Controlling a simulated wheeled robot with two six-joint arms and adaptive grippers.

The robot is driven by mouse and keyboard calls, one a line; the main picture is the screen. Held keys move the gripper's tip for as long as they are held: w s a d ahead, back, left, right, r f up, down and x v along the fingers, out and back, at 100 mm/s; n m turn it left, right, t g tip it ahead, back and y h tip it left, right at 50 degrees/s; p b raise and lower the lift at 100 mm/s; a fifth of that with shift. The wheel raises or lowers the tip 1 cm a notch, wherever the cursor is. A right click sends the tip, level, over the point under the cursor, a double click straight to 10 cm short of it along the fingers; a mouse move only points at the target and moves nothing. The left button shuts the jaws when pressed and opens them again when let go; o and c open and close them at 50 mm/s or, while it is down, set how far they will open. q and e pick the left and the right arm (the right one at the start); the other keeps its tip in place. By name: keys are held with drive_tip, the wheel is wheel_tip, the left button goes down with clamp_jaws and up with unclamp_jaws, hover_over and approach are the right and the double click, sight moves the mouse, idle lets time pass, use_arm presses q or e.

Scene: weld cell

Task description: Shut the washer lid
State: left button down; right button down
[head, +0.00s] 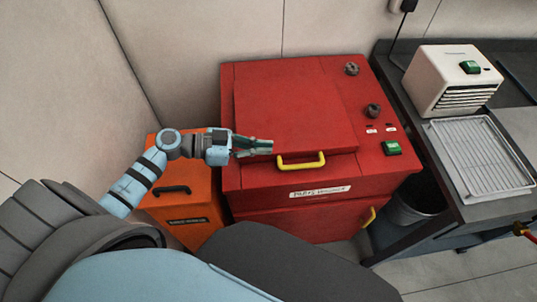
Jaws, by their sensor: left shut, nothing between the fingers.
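The red parts washer (240,178) stands ahead of me. Its red lid (295,105) lies flat on the top, flush or nearly so; I cannot tell whether a small gap remains. A yellow handle (301,162) is at the lid's front edge. My left gripper (268,146) is shut and empty, at the lid's front left corner, just left of the handle. I cannot tell whether it touches the lid. My right gripper is not in view.
An orange cabinet (190,207) with a black handle stands left of the washer. On the right a dark bench (455,185) holds a white machine (452,80) and a wire tray (482,155). A grey bin (408,208) sits under the bench. Walls close off the back and left.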

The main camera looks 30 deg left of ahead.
use_arm(q)
drive_tip(key=shift+w+d+f+b, duration=0.15)
drive_tip(key=shift+d+f+b, duration=0.1)
drive_tip(key=shift+f, duration=0.3)
drive_tip(key=shift+w+d+f+b, duration=0.2)
drive_tip(key=shift+d+f, duration=0.1)
drive_tip(key=shift+f, duration=0.3)
drive_tip(key=shift+w+d+f+b, duration=0.1)
drive_tip(key=shift+d+f+b, duration=0.15)
drive_tip(key=shift+f, duration=0.3)
